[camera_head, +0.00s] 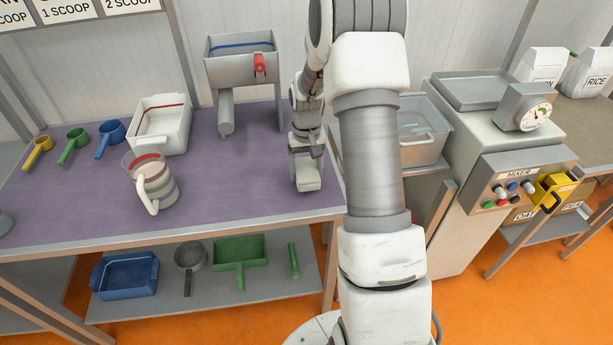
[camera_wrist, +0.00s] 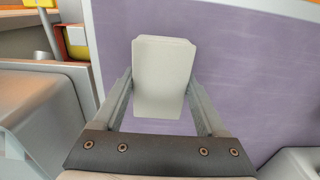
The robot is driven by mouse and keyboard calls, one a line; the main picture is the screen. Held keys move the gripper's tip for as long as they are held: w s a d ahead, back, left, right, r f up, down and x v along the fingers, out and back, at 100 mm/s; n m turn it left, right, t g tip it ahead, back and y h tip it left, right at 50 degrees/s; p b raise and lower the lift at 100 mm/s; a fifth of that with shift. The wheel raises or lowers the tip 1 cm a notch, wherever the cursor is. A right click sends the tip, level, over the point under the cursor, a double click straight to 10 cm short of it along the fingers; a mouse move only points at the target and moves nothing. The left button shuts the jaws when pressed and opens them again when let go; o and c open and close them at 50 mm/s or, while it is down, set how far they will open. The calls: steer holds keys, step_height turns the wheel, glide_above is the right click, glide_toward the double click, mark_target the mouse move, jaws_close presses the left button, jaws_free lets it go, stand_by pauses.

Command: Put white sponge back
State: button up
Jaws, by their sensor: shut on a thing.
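The white sponge (camera_wrist: 163,75) is a pale block between my gripper's two fingers in the wrist view. My gripper (camera_wrist: 160,95) is shut on it from both sides. In the head view my gripper (camera_head: 307,165) points down at the right end of the purple tabletop (camera_head: 235,195). The sponge (camera_head: 308,182) shows below the fingers there. I cannot tell whether the sponge touches the tabletop.
A metal hopper (camera_head: 240,75) stands behind my gripper. A white bin (camera_head: 161,125), a striped jug (camera_head: 150,182) and coloured scoops (camera_head: 75,146) stand to the left. The mixer (camera_head: 500,160) is right of the table. The tabletop's front middle is clear.

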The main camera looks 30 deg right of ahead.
steer(key=shift+f, duration=1.1)
steer(key=shift+f, duration=0.25)
steer(key=o, duration=1.2)
steer(key=shift+r, duration=0.1)
steer(key=shift+o, duration=0.2)
